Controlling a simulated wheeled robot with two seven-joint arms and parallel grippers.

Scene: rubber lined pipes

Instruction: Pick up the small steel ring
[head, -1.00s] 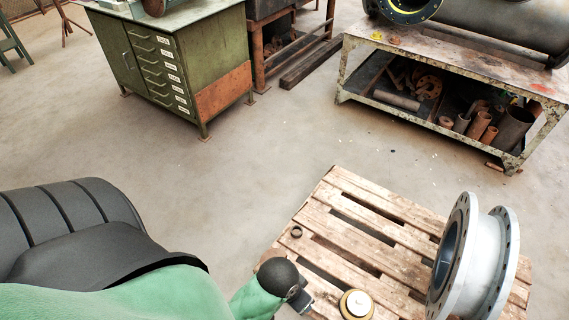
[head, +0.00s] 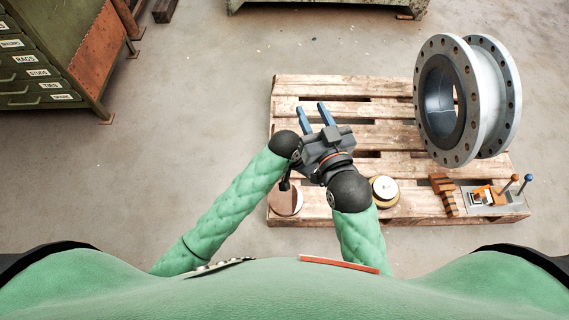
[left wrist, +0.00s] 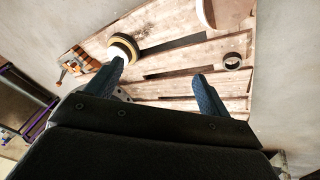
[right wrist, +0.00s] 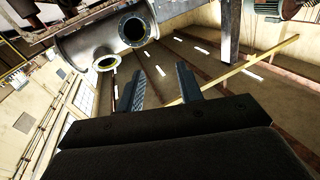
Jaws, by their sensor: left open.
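The small steel ring (left wrist: 232,61) lies on the wooden pallet (left wrist: 180,62) in the left wrist view, a dark round band. It is beyond and to the right of the right-hand fingertip, apart from it. I cannot make the ring out in the head view, where my arms cover part of the pallet. My left gripper (left wrist: 158,72) is open and empty above the pallet; it is mostly hidden in the head view. My right gripper (head: 314,115) shows its two blue fingers spread in the head view. The right wrist view also shows it (right wrist: 160,82) open and empty, facing the room.
A large flanged pipe piece (head: 487,105) stands at the pallet's right. A round brass-coloured item (head: 384,191), a round disc (head: 287,200) and a small clamp-like fixture (head: 490,194) are along the near side. A green drawer cabinet (head: 50,60) stands left.

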